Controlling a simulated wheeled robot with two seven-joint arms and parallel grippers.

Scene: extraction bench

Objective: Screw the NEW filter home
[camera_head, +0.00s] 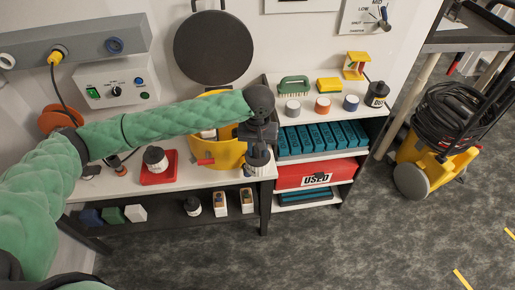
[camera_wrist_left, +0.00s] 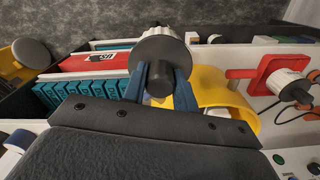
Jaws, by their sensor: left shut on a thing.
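My left gripper (camera_head: 259,146) is shut on a filter (camera_head: 257,158), over the right end of the bench, to the right of the yellow drum (camera_head: 228,152). In the left wrist view the dark blue fingers (camera_wrist_left: 161,84) pinch the filter's black stem, and its pale ribbed body (camera_wrist_left: 158,46) shows beyond. Whether it touches the bench I cannot tell. Another pale filter with a black top (camera_head: 155,158) sits on a red tray (camera_head: 159,176). I see no label telling which filter is new. My right gripper is not in view.
A shelf at right holds teal cartridges (camera_head: 320,137), a red bin marked USED (camera_head: 298,178), a brush (camera_head: 293,85) and several round pots. A red handle (camera_head: 204,161) projects from the drum's front. A yellow vacuum (camera_head: 421,160) stands on the open floor.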

